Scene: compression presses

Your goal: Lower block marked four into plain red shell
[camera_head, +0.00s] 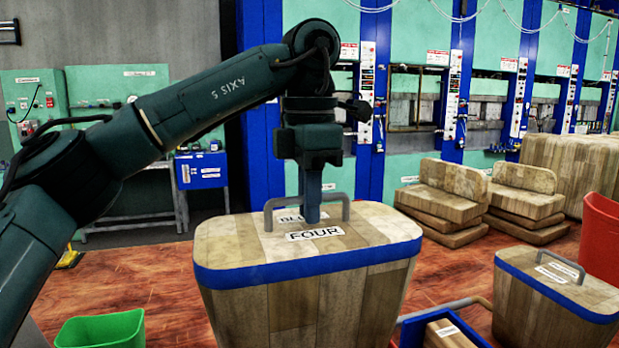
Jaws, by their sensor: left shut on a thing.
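The block marked four (305,290) is a large wooden tapered block with a blue band and a grey handle on its top, in the middle of the head view. Labels on its top read FOUR and, partly covered, BLUE. My left gripper (311,212) points straight down and is shut on the handle. The block looks upright; its bottom is cut off by the frame, so I cannot tell whether it is lifted. A red shell (601,243) stands at the right edge, partly cut off; no marking shows on it. My right gripper is not in view.
A second blue-banded block (555,300) stands at lower right. A green shell (103,330) is at bottom left. Stacked wooden pieces (455,195) lie behind, before the presses. Red floor shows between.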

